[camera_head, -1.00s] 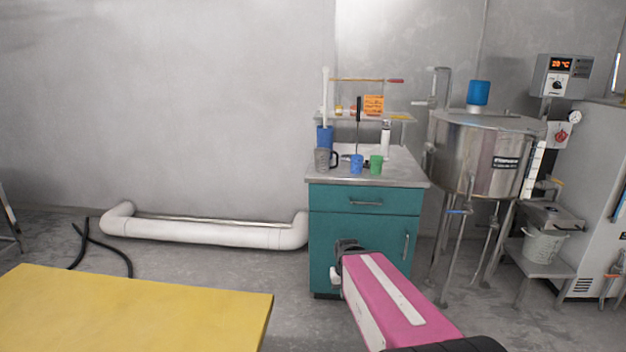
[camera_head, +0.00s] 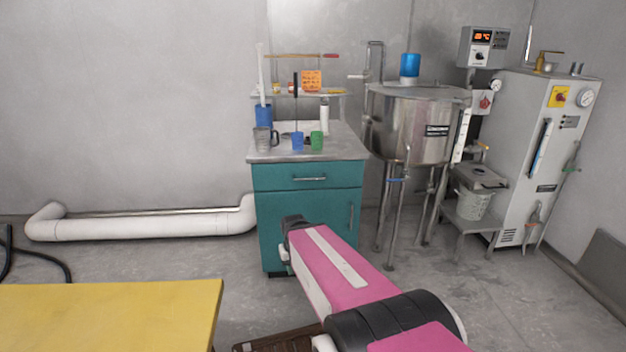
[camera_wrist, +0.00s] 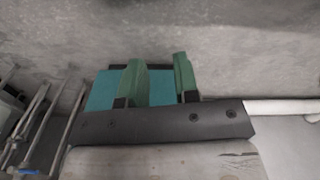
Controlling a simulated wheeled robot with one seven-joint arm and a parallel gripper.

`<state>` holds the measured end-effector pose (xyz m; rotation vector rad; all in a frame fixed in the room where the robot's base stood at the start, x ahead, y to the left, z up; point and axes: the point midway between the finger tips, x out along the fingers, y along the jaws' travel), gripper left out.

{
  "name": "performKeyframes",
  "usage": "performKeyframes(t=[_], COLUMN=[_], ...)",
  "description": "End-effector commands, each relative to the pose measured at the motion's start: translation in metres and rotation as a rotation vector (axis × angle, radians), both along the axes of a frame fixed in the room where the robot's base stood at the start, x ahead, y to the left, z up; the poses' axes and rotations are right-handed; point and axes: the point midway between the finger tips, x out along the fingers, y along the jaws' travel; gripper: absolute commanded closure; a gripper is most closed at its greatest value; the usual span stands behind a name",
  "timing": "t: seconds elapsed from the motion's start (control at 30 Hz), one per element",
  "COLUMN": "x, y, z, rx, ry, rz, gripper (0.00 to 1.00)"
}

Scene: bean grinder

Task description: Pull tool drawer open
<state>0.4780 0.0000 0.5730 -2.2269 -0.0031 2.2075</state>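The teal cabinet (camera_head: 268,235) stands against the wall. Its tool drawer (camera_head: 275,178) is the shallow top front with a horizontal metal handle (camera_head: 309,179), and it looks closed. Below is a door with a vertical handle (camera_head: 351,216). My pink and black arm reaches toward the cabinet and covers part of the door in the head view; my gripper itself is hidden there. In the wrist view my gripper (camera_wrist: 157,68) has two green fingers spread apart with nothing between them. Teal cabinet surface (camera_wrist: 98,92) shows behind the fingers, apart from them. The drawer handle cannot be made out there.
A yellow table (camera_head: 110,315) is at front left. A white pipe (camera_head: 140,228) runs along the wall left. A steel tank (camera_head: 405,130) on legs stands close right of the cabinet.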

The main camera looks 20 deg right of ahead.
Motion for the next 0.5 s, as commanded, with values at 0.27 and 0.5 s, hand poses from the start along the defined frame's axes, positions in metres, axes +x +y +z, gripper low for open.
performKeyframes(t=[0.27,0.5], x=[0.048,0.114], y=[0.007,0.0], z=[0.004,0.028], rx=[0.214,0.491], ry=[-0.123,-0.312], rz=[-0.119,-0.318], gripper=[0.61,0.61])
